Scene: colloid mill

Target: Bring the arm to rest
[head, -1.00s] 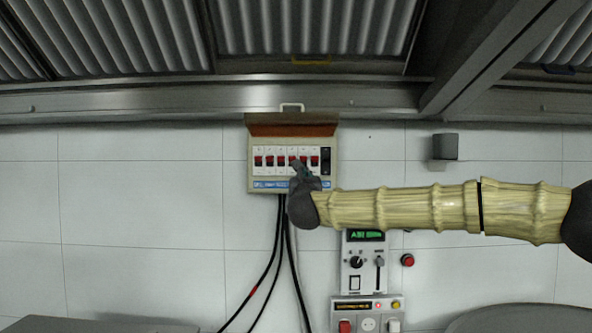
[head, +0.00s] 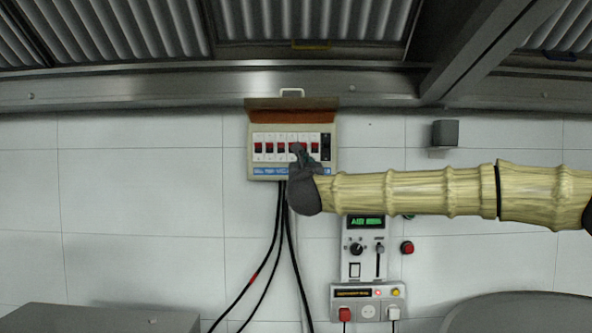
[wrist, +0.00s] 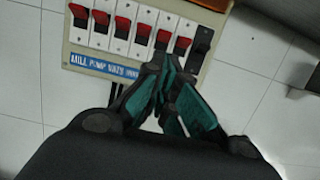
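My arm (head: 420,192), in a pale ribbed sleeve, reaches in from the right in the head view. My gripper (head: 298,150) is in front of the right part of a beige breaker box (head: 252,160) on the wall. In the wrist view, the teal-lined fingers (wrist: 165,70) come together at their tips, with nothing visible held. The tips overlap the lower ends of the right-hand switches. I cannot tell whether they touch the box. A row of several red switches (wrist: 121,28) and one black switch (wrist: 203,38) show on the box.
The box's brown lid (head: 292,104) is raised. Black cables (head: 270,255) hang below it. A control panel (head: 364,250) with a green display and a red button (head: 407,248) sit under my arm. A steel hood (head: 150,90) spans above. The tiled wall at left is clear.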

